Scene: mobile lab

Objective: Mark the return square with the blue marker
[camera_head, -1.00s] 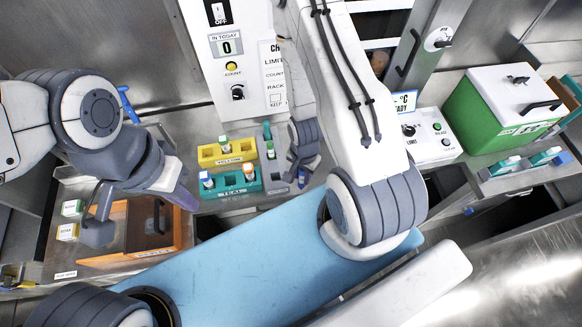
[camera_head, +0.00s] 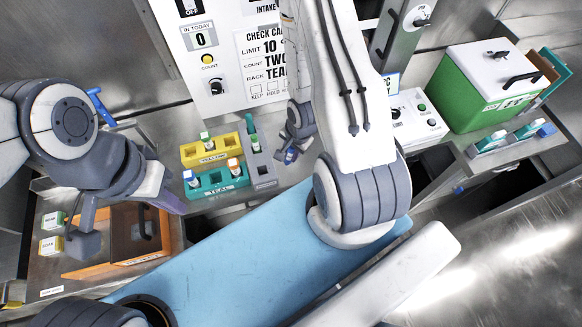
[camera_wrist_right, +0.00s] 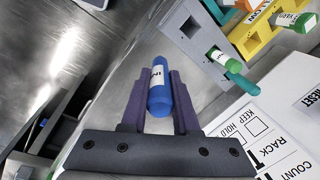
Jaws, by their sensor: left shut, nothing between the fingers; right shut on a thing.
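The blue marker (camera_wrist_right: 160,88) is held between the fingers of my right gripper (camera_wrist_right: 160,95) in the right wrist view. In the head view, my right gripper (camera_head: 291,150) is right of the grey rack and below the check card, partly hidden by my arm. The check card (camera_head: 262,60) on the white panel shows small boxes marked KEEP and HOLD along its bottom. The right wrist view shows the card (camera_wrist_right: 270,150) at lower right, apart from the marker. A return square cannot be made out in either view. My left gripper (camera_head: 170,197) is shut and empty by the orange-rimmed tray.
A yellow rack (camera_head: 203,153), teal rack (camera_head: 216,183) and grey rack (camera_head: 263,170) with tubes stand left of my right gripper. A green box (camera_head: 480,95) and white control box (camera_head: 415,120) are at right.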

